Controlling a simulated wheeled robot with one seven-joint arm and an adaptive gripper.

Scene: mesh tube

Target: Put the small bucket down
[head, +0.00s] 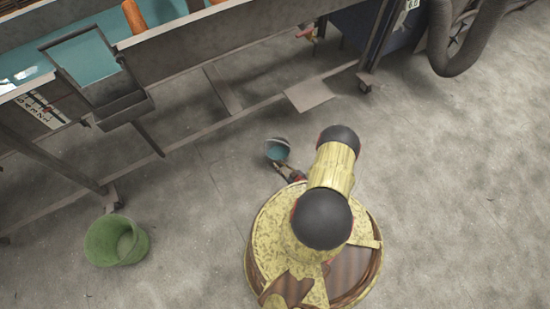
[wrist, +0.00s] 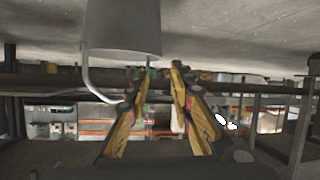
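The small bucket (head: 277,149) is in the head view, just beyond my gripper (head: 287,171), with a bluish inside and a pale rim. In the wrist view, which shows the floor at the top, the grey bucket (wrist: 122,38) appears upside down and is cut off by the top edge. Its pale handle curves down towards the left finger, where part of it is hidden. My gripper (wrist: 163,68) has its two yellow fingers apart, with a clear gap between the tips. I cannot tell whether the handle touches the finger, or whether the bucket's base rests on the floor.
A green bucket (head: 117,241) stands on the floor at the left. A long metal frame with a water trough (head: 85,60) runs along the upper left, its legs and low rail near the small bucket. A thick hose (head: 470,45) hangs at top right. Floor at right is clear.

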